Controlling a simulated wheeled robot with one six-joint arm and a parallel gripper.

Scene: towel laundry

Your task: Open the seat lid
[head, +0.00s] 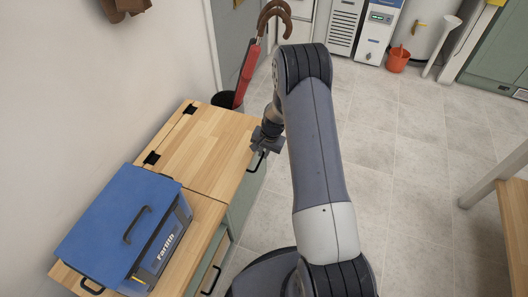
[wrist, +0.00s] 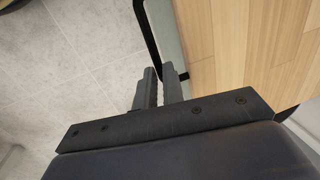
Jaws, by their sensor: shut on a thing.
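The seat lid (head: 205,150) is a light wooden panel on the bench, with two black hinges along its wall side. It looks flat and closed in the head view. A black handle (head: 258,163) sits at its front edge. My gripper (head: 263,150) is at that edge, shut on the handle. In the wrist view, the two grey fingers of my gripper (wrist: 161,82) close around the handle (wrist: 147,45) beside the wooden lid (wrist: 240,45). The exact contact is partly hidden by the fingers.
A blue box (head: 120,225) with a black handle stands on the bench's near part, beside the lid. A dark bin (head: 228,100) with a red umbrella (head: 247,75) stands past the bench's far end. The tiled floor (head: 410,150) to the right is clear.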

